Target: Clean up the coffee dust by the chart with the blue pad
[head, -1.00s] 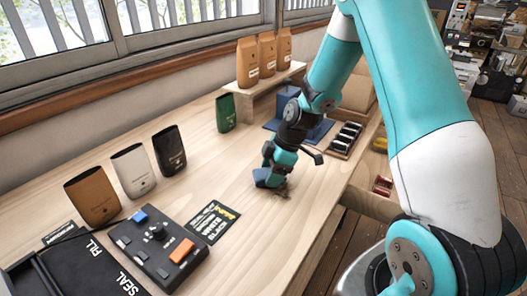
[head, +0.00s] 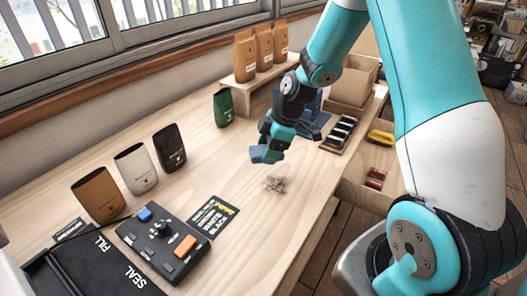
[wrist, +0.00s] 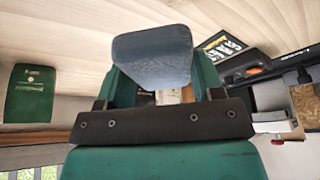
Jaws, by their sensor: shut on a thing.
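The blue pad (head: 266,154) is held in my gripper (head: 272,143), which is shut on it. The pad also fills the upper middle of the wrist view (wrist: 152,57). A patch of brown coffee dust (head: 275,184) lies on the wooden table, below and slightly right of the pad. The pad is raised above the table, apart from the dust. The chart (head: 213,216), a black card with white and yellow lettering, lies flat to the left of and nearer than the dust. Part of the chart shows behind the pad in the wrist view (wrist: 226,49).
A control box (head: 163,244) with orange and blue buttons sits left of the chart. Brown, white and black bags (head: 136,170) stand along the left. A green bag (head: 223,108) and a shelf of kraft bags (head: 245,74) stand behind. A dark tray (head: 340,134) is right.

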